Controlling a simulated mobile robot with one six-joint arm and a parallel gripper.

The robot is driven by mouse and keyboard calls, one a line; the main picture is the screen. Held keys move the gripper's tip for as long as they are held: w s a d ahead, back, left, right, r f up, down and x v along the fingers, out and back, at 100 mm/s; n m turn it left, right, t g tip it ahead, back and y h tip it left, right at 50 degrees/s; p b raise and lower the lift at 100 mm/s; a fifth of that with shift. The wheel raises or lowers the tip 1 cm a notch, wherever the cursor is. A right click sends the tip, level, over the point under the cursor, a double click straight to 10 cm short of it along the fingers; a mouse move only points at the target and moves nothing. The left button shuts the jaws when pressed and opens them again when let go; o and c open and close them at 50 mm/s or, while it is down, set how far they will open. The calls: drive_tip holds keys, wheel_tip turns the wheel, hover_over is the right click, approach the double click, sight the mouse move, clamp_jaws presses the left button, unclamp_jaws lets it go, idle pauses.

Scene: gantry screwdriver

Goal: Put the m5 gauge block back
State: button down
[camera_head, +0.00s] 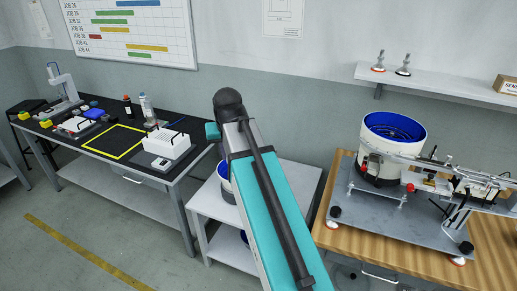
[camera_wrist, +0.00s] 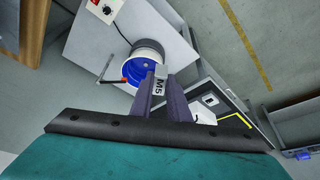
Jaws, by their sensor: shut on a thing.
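The m5 gauge block (camera_wrist: 158,88) is a small grey block with a dark "M5" mark in the wrist view. My gripper (camera_wrist: 160,76) is shut on it, with the block between its two dark fingers. It is held in the air; a feeder bowl with a blue inside (camera_wrist: 138,68) and its grey table show beyond it. In the head view my arm crosses the middle, and neither the gripper nor the block can be made out. I cannot tell which spot is the block's own place.
A black-topped bench (camera_head: 70,158) at left carries a white rack with pins (camera_head: 167,146), a yellow-outlined area (camera_head: 112,157) and bottles. A low grey table (camera_head: 290,180) stands behind my arm. A wooden table (camera_head: 345,180) with another bowl feeder (camera_head: 390,150) is at right.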

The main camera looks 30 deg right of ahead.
drive_tip(key=w+a+n+y, duration=0.1)
drive_tip(key=a+n, duration=0.2)
drive_tip(key=a, duration=0.7)
drive_tip(key=shift+w+a, duration=0.15)
drive_tip(key=shift+a, duration=0.05)
